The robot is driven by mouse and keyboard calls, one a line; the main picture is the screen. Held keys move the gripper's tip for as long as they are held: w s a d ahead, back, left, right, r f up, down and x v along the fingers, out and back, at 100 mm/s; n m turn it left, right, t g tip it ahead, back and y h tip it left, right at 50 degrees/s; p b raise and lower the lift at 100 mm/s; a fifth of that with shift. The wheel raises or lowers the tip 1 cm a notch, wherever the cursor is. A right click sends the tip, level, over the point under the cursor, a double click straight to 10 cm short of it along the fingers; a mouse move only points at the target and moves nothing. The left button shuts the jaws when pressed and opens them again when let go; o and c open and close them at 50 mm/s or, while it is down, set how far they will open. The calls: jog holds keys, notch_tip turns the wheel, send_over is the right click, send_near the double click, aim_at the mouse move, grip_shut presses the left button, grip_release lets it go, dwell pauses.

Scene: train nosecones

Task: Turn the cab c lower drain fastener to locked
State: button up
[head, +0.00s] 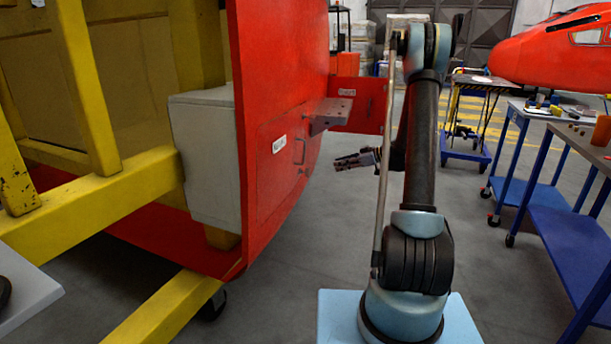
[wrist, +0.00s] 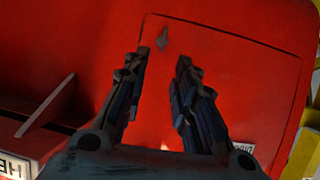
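In the wrist view, a small grey fastener-like piece (wrist: 162,39) sits on the red panel (wrist: 230,70), near the edge line of a hatch. It lies just beyond the gap between my fingertips, apart from them. I cannot tell whether it is the cab c lower drain fastener or which way it is set. My gripper (wrist: 160,62) is open and empty, its two dark fingers spread. In the head view my gripper (head: 342,163) points left toward the red nosecone side (head: 285,70), with a gap between.
A yellow frame (head: 100,205) stands left. Blue tables (head: 545,190) stand right. Grey floor (head: 290,275) between is clear.

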aim_at(307, 173)
jog(key=x, duration=1.6)
jog(key=shift+s+a+f, duration=0.1)
jog(key=shift+a, duration=0.35)
